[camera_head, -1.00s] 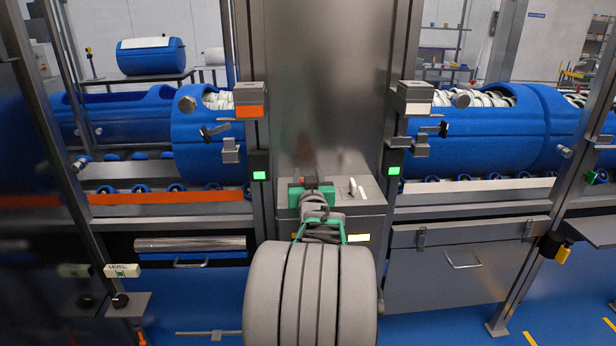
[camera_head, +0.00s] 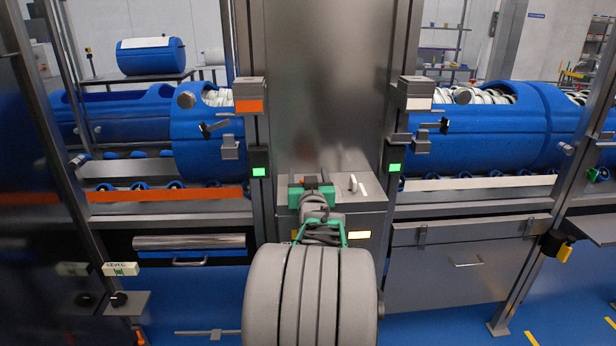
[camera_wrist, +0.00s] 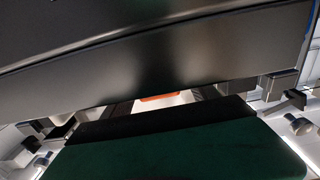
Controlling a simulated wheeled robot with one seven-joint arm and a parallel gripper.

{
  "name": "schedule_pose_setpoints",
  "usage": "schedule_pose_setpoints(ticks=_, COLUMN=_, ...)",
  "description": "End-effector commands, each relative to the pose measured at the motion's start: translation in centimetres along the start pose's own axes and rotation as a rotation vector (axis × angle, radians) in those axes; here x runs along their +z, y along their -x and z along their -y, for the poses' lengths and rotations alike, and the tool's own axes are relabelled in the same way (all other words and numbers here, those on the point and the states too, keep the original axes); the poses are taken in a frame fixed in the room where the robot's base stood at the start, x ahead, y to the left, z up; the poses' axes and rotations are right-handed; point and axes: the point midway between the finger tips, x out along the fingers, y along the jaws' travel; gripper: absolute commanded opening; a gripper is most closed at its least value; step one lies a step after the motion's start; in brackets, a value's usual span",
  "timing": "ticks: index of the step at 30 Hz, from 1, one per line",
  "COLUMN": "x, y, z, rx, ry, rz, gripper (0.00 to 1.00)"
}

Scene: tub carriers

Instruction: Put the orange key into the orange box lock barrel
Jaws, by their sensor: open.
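The orange box (camera_head: 249,105) is a small grey housing with an orange front, fixed to the post left of the steel column. I cannot make out its lock barrel clearly. My gripper (camera_head: 312,188), with green parts, is open over the grey cabinet top in front of the column. A small orange piece, which looks like the orange key (camera_head: 311,182), shows at my gripper. In the wrist view an orange piece (camera_wrist: 160,97) shows in the gap between a dark metal surface and a dark green one. My arm hides part of the cabinet top.
A similar box (camera_head: 416,103) with a white front is on the right post. A white key-like piece (camera_head: 352,183) stands on the cabinet (camera_head: 372,202), right of my gripper. Blue tubs (camera_head: 205,150) lie on roller tracks at both sides. The steel column (camera_head: 320,90) stands close behind.

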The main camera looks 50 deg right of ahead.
Motion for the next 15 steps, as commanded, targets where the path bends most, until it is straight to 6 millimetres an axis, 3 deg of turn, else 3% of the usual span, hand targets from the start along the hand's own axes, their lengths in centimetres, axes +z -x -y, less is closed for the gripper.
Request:
schedule_pose_setpoints(ticks=8, x=0.0, y=0.9, z=0.0, rx=0.0, ry=0.0, rz=0.0, gripper=0.69)
schedule_pose_setpoints(ticks=15, x=-0.1, y=5.7, z=0.0, rx=0.001, ry=-0.001, rz=-0.001, gripper=0.69)
